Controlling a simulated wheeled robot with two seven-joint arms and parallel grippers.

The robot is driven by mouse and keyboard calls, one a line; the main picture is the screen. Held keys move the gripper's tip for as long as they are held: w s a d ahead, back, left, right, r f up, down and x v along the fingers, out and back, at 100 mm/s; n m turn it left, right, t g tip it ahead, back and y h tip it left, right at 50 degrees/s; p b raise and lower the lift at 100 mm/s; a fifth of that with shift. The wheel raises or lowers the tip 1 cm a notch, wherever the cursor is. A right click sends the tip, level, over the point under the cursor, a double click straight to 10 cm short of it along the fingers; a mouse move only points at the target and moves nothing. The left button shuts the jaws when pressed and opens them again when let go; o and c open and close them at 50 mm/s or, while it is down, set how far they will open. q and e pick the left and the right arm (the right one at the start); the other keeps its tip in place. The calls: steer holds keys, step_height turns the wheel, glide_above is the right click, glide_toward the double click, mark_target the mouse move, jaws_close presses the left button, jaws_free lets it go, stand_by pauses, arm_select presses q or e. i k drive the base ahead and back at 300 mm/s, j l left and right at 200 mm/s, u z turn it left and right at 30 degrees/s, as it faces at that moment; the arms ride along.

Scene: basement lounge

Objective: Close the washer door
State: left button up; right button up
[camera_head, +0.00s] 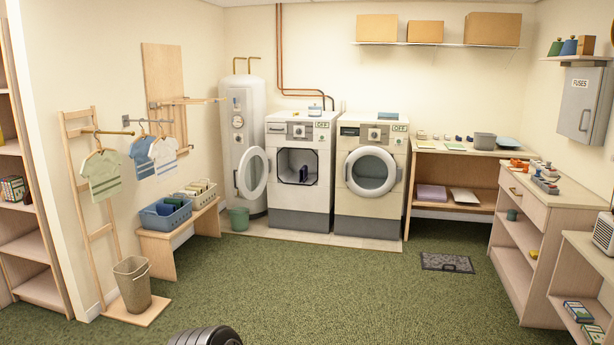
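The left front-loading machine (300,205) stands against the back wall, white with a grey base. Its round door (252,172) is swung wide open to the left. The square dark opening (298,167) is uncovered, and something dark blue shows inside it. The right machine (372,205) stands beside it. Its round door (371,171) with a white rim covers its front and looks shut. Both machines carry a small OFF sign. Neither of my grippers is in view.
Green carpet (330,290) lies open before the machines. A bench (185,232) with baskets is left, a floor grate (447,262) and shelving (530,220) right.

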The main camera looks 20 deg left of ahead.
mark_target(252, 151)
steer(key=i+j+u, duration=0.55)
steer(key=i+u, duration=0.3)
steer(key=i+j+u, duration=0.1)
steer(key=i+u, duration=0.25)
steer(key=i, duration=1.4)
steer(key=i+j, duration=0.1)
steer(key=i, duration=1.95)
steer(key=i+z, duration=0.4)
steer(key=i+j+z, duration=0.65)
steer(key=i+z, duration=0.15)
steer(key=i+j+z, duration=0.4)
steer(key=i+j, duration=0.2)
steer(key=j, duration=0.15)
